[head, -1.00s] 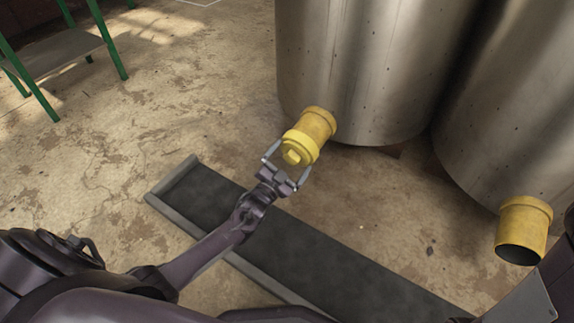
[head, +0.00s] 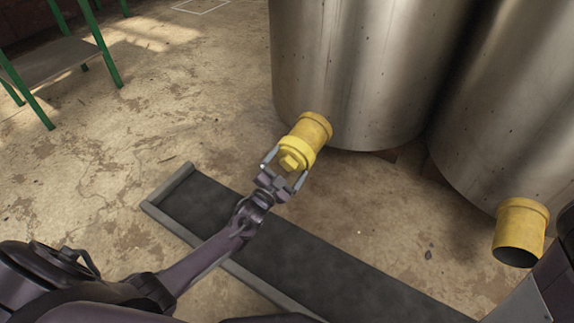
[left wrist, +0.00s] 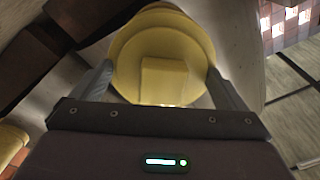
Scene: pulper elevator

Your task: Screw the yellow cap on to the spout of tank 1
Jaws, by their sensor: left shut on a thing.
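The yellow cap (head: 297,153), a round disc with a square knob, is at the mouth of the yellow spout (head: 313,129) of the left steel tank (head: 345,70). My left gripper (head: 284,170) is shut on the cap, one finger on each side. In the left wrist view the cap (left wrist: 130,65) faces me, lined up with the spout behind it. I cannot tell how far the cap is screwed on. The number of the tank is not readable. My right gripper is not in view.
A second tank (head: 510,110) on the right has an open yellow spout (head: 521,225). A dark, grey-edged channel (head: 300,255) lies on the floor under my left arm. A green-legged table (head: 60,60) stands at the upper left. The floor between is clear.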

